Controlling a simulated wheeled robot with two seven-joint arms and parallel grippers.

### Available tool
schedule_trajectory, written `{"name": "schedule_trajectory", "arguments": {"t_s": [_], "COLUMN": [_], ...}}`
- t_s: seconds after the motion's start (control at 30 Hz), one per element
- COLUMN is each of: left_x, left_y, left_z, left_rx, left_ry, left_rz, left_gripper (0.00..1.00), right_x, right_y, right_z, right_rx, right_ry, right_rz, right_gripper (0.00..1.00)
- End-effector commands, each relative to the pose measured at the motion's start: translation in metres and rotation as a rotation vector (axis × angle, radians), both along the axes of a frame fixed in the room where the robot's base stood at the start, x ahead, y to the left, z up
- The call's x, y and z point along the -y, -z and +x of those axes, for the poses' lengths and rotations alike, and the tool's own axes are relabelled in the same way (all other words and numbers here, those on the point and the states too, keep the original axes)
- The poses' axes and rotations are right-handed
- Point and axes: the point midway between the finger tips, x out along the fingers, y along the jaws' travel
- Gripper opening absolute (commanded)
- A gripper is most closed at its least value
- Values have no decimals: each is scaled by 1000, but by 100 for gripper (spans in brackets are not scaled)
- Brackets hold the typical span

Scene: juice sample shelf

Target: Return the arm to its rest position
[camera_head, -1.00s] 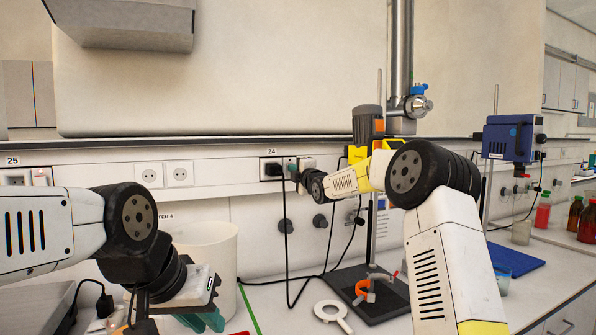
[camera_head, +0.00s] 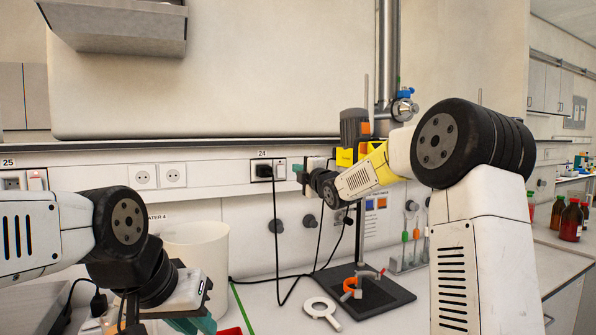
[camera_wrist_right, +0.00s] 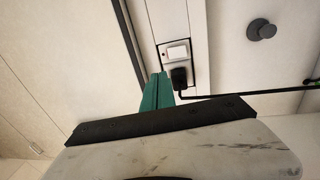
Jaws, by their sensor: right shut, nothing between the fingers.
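My right arm (camera_head: 468,230) rises at the right in the head view and bends left at shoulder height toward the wall. My right gripper (camera_wrist_right: 157,90) has green fingers that are together and empty in the right wrist view. It points at the wall near a socket with a black plug (camera_wrist_right: 180,77); contact cannot be told. In the head view it is small and partly hidden behind the wrist. My left arm (camera_head: 45,235) comes in at the left. Its green gripper (camera_head: 203,322) is low beside the white container, cut off by the lower edge, and its opening cannot be made out.
A white round container (camera_head: 198,250) stands by the left gripper. A black stand base (camera_head: 385,297) with an orange clamp and a white ring (camera_head: 322,310) lie mid-bench. Tubes in a rack (camera_head: 408,250) and red bottles (camera_head: 571,220) are at the right. A black cable hangs along the wall.

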Motion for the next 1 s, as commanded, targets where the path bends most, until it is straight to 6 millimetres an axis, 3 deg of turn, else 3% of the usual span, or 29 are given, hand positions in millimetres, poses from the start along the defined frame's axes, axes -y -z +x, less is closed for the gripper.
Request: {"name": "schedule_trajectory", "arguments": {"t_s": [0.5, 0.63, 0.77, 0.87, 1.0], "left_x": [0, 0, 0, 0, 0], "left_y": [0, 0, 0, 0, 0], "left_z": [0, 0, 0, 0, 0], "left_rx": [0, 0, 0, 0, 0], "left_ry": [0, 0, 0, 0, 0], "left_rz": [0, 0, 0, 0, 0], "left_gripper": [19, 19, 19, 19, 19], "right_x": [5, 13, 38, 63, 92], "right_y": [-1, -1, 8, 27, 65], "right_z": [-11, -29, -76, -131, -220], "right_rx": [-7, -94, -305, -505, -768], "right_ry": [1, 27, 109, 211, 380], "right_rz": [4, 57, 210, 383, 658], "right_gripper": [0, 0, 0, 0, 0]}}
